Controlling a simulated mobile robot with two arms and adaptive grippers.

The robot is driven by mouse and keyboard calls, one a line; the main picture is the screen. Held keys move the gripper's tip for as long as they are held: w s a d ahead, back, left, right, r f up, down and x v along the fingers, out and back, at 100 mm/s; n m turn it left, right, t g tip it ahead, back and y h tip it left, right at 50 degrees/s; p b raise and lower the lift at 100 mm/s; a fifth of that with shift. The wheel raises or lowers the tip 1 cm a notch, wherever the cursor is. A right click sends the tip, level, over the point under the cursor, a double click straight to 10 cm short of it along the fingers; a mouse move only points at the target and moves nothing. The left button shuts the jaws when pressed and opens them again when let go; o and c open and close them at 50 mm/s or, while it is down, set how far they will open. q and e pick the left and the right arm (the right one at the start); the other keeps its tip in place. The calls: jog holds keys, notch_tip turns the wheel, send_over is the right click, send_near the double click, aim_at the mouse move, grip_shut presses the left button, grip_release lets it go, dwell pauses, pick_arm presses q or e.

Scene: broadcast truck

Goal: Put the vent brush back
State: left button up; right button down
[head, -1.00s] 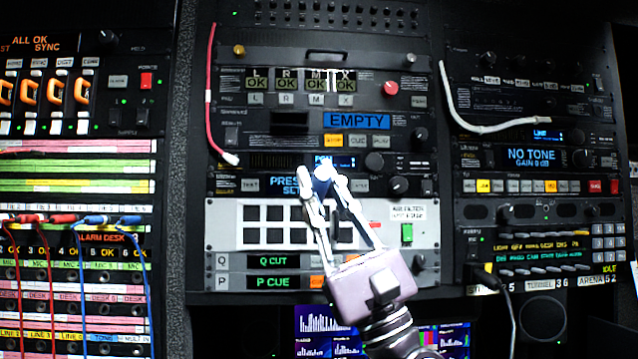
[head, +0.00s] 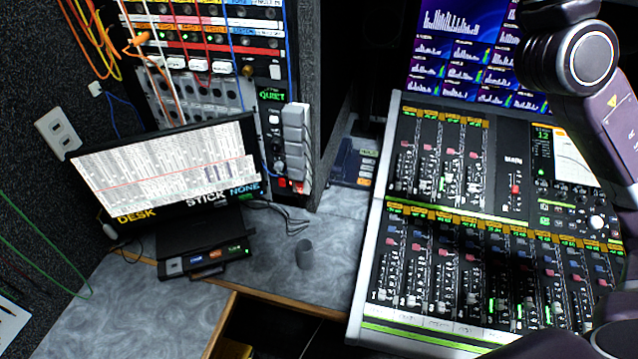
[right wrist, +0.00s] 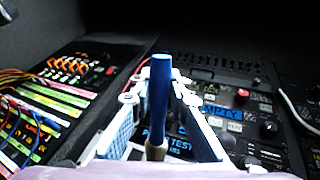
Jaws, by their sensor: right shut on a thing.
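The vent brush (right wrist: 159,95) shows in the right wrist view as a blue stick with a pale beige lower end. It stands lengthwise between the fingers of my right gripper (right wrist: 157,90), which is shut on it. The gripper points toward the dark equipment racks. In the head view only parts of my arm show at the right edge, and the brush is out of view. A small grey cup (head: 304,253) stands upright on the grey desk (head: 330,225); its inside looks empty. My left gripper is not in view.
A monitor (head: 165,170) on a stand and a small box (head: 205,262) are left of the cup. The mixing console (head: 380,230) fills the right. Cables hang from the patch rack at upper left. The desk around the cup is mostly clear.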

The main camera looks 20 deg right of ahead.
jog(key=w+a+f+m+g+h+b, duration=0.1)
jog(key=w+f+m+h, duration=0.3)
jog(key=f, duration=0.7)
jog(key=w+a+f+m+g+h+b, duration=0.1)
jog(key=w+f+m+g+h+b, duration=0.15)
jog(key=w+f, duration=0.6)
jog(key=w+a+f+m+g+h+b, duration=0.1)
jog(key=w+f+m+h, duration=0.3)
jog(key=f, duration=0.8)
jog(key=a+f+m+g+b, duration=0.15)
jog(key=a+f, duration=0.35)
jog(key=f, duration=0.5)
jog(key=s+a+f+g+b, duration=0.1)
jog(key=a+f+g, duration=0.3)
jog(key=f, duration=0.6)
jog(key=a+f+m+g+b, duration=0.1)
jog(key=a+f, duration=0.5)
jog(key=f, duration=0.4)
notch_tip(320, 180, down, 20)
jog(key=b, duration=0.8)
jog(key=shift+s+d+b, duration=0.15)
jog(key=shift+b, duration=0.15)
jog(key=shift+f+y, duration=0.1)
jog(key=shift+y, duration=0.15)
